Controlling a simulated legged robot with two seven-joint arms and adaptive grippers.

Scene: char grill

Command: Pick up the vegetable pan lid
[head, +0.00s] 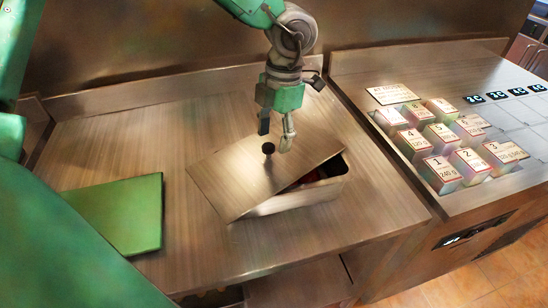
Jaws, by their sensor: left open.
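The vegetable pan lid (235,175) is a flat metal plate with a small black knob (268,148). It lies askew over the metal vegetable pan (297,199), leaving the pan's right side partly uncovered. A little red and dark content shows in the gap. My left gripper (275,140) is open and points down at the knob. One fingertip is just above and left of the knob, the other to its right. I cannot tell whether either touches it. My right gripper is not in view.
A green board (118,213) lies on the metal counter (80,150) at the left. Several numbered, labelled blocks (438,168) stand on the right counter. A raised metal ledge (150,82) runs along the back.

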